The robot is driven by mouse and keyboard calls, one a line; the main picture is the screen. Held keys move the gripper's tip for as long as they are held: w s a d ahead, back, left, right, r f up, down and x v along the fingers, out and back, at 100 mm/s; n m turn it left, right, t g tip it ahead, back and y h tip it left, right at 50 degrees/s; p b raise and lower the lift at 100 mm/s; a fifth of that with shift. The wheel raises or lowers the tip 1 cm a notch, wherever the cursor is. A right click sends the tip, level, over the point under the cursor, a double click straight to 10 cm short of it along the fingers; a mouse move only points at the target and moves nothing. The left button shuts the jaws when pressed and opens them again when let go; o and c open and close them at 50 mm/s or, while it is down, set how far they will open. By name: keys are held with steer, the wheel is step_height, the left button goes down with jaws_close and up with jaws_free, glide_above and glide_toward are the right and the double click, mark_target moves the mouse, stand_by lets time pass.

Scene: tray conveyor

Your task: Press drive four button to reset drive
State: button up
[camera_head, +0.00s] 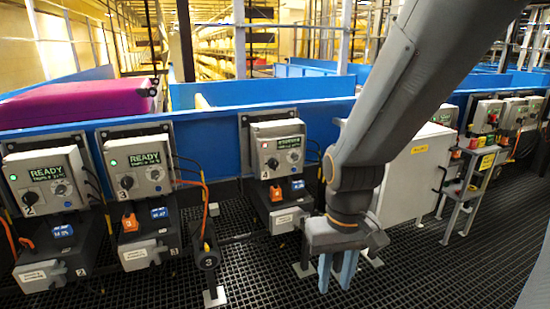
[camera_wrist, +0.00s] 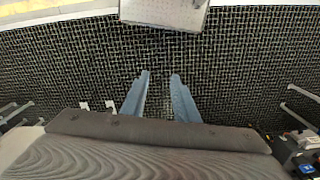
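The drive four unit (camera_head: 279,150) is a pale box on the blue conveyor side, left of my arm in the head view. Its small screen (camera_head: 289,142) shows reddish text too small to read. A dark round knob (camera_head: 272,163) sits at its lower left. An orange part marked 4 (camera_head: 276,193) and a blue display (camera_head: 298,185) are below. I cannot clearly pick out a reset button. My gripper (camera_head: 338,284) points down, in front and to the right of drive four, apart from it. In the wrist view its blue fingers (camera_wrist: 160,76) are spread with nothing between them.
Drive three (camera_head: 142,170) and drive two (camera_head: 45,182) read READY with green lights. A purple case (camera_head: 80,104) lies on the conveyor. A large pale cabinet (camera_head: 412,175) stands behind and right of my arm. Dark grating floor (camera_head: 255,265) is open in front.

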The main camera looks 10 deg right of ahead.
steer(key=shift+c, duration=0.4)
jaws_close()
stand_by(1.3)
